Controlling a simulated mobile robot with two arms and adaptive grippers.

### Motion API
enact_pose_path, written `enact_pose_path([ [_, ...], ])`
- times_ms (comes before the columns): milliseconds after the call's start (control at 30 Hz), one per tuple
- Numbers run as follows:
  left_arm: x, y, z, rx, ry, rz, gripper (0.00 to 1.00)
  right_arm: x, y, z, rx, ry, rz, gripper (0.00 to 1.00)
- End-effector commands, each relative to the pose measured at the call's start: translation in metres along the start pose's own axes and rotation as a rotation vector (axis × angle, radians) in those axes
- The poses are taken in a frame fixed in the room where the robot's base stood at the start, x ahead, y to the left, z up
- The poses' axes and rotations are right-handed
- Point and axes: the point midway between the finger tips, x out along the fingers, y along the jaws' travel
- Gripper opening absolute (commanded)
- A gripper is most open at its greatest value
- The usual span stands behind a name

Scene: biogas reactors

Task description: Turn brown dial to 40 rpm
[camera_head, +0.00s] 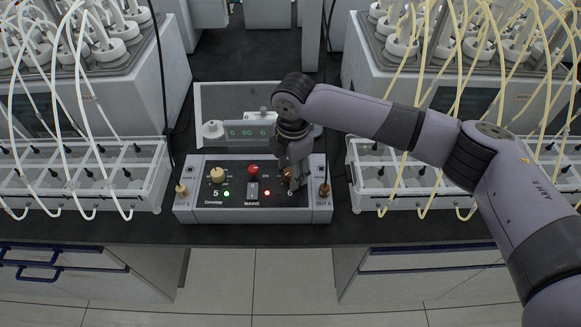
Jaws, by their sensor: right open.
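The control box (252,213) sits near the front edge of the dark bench, in the middle. On its black panel are a tan dial (217,175) at the left, a red knob (253,170) above a rocker switch marked MAINS, and a brown dial (289,174) at the right. My right gripper (291,180) points down at the brown dial and partly hides it. Its fingers are open at the dial; I cannot tell whether they touch it. The dial's pointer and scale are too small or covered to read. My left gripper is not in view.
Behind the box stands a grey unit with a lit display (250,131). White racks (85,180) with tubes flank the box left and right (440,175). Reactor units with hoses stand behind them. Floor shows in front of the bench.

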Motion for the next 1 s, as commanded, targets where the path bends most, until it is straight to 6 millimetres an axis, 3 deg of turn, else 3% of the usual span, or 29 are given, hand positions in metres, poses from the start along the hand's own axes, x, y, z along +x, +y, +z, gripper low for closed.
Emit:
enact_pose_path([
  [700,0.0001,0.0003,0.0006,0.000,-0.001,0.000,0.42,-0.0006,0.0000,0.0001,0.000,0.000,0.000,0.01],
  [1000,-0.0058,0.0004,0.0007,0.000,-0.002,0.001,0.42,-0.0020,-0.0002,-0.0002,0.029,-0.001,-0.001,0.00],
])
